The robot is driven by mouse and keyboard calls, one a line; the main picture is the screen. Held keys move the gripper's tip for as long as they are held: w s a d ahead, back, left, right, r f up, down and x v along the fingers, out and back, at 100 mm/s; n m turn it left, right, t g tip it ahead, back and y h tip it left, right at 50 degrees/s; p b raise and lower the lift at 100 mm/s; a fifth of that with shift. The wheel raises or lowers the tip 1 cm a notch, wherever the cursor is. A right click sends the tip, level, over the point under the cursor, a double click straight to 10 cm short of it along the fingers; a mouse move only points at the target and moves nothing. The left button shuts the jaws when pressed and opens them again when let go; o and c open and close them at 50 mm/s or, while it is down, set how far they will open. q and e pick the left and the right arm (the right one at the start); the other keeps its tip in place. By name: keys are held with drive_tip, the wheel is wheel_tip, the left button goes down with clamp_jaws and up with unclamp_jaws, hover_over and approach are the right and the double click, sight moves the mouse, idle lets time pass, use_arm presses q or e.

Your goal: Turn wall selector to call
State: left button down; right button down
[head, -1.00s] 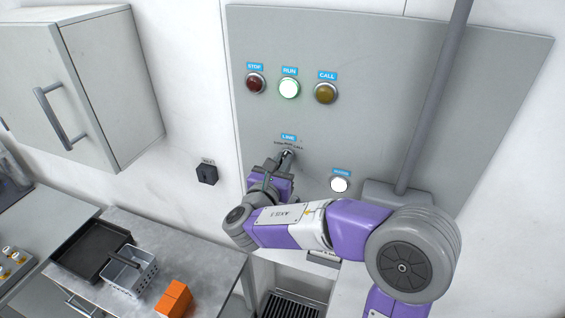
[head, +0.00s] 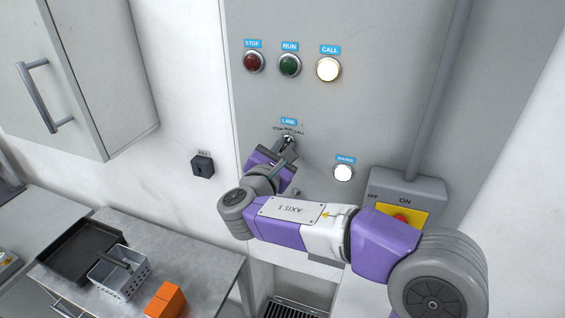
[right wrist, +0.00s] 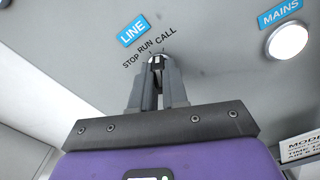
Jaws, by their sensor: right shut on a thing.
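The wall selector (right wrist: 157,61) sits under the blue LINE label (head: 289,121), with STOP, RUN and CALL marked above it. My right gripper (head: 287,143) is shut on the selector's knob, which is mostly hidden between the fingers; the gripper also shows in the right wrist view (right wrist: 158,75). In the head view the CALL lamp (head: 328,69) glows bright. The RUN lamp (head: 289,64) is dark green and the STOP lamp (head: 253,62) is dark red. My left gripper is not in view.
A lit white MAINS lamp (head: 343,173) and a yellow-faced switch box (head: 410,205) are right of the selector. A small black wall switch (head: 203,167) is to the left. Below are a black tray (head: 85,250), a grey basket (head: 122,280) and an orange block (head: 166,300).

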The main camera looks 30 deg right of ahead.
drive_tip(key=shift+f+m+b, duration=0.1)
drive_tip(key=shift+m+b, duration=1.9)
drive_tip(key=shift+b, duration=0.25)
drive_tip(key=c, duration=1.1)
unclamp_jaws()
drive_tip(key=shift+c, duration=0.2)
drive_tip(key=shift+s, duration=0.1)
drive_tip(key=v, duration=0.7)
drive_tip(key=shift+s+a+b, duration=0.15)
drive_tip(key=shift+s+b, duration=0.05)
drive_tip(key=shift+b, duration=0.1)
